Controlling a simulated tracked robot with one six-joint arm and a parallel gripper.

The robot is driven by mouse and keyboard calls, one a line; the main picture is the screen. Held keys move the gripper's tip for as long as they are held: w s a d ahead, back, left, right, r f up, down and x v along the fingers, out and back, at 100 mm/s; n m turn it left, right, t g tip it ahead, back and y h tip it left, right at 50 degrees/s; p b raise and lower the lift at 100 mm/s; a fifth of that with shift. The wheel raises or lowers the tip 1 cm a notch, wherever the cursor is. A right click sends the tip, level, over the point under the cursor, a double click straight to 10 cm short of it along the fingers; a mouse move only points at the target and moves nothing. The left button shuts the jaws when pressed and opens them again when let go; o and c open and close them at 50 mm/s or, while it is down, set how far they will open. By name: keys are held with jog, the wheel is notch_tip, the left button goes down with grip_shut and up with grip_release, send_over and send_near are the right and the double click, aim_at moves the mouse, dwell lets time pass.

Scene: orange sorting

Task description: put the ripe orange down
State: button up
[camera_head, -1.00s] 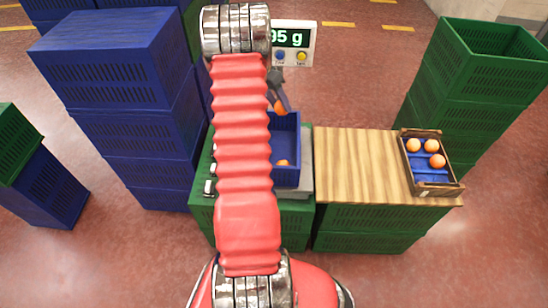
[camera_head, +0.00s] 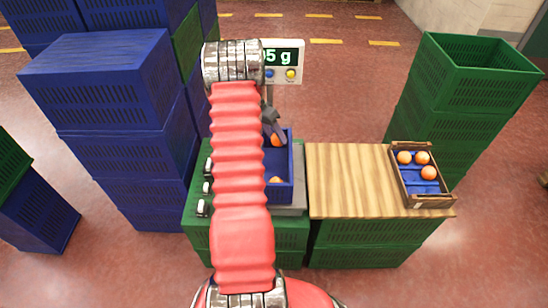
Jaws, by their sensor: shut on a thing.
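My gripper (camera_head: 275,133) is shut on an orange (camera_head: 277,140) and holds it over the far part of a small blue crate (camera_head: 291,184). My red arm hides part of this crate and of the gripper. Another orange (camera_head: 276,180) lies inside the crate near its front. The blue crate stands on a grey scale (camera_head: 299,200). The scale's display (camera_head: 283,57) stands behind and shows a partly hidden reading ending in "5 g". I cannot tell whether the held orange touches the crate.
A wooden board (camera_head: 345,180) to the right has free room. On its right end is a wooden tray (camera_head: 431,201) with several oranges. Small black-and-white items (camera_head: 203,208) line the left edge. Tall blue crates (camera_head: 105,90) stand left, green crates (camera_head: 470,90) right.

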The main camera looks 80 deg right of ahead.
notch_tip(320, 180, down, 6)
jog(key=shift+r, duration=0.1)
jog(key=shift+f, duration=2.3)
jog(key=shift+f, duration=0.1)
jog(key=o, duration=0.8)
jog(key=v, duration=1.2)
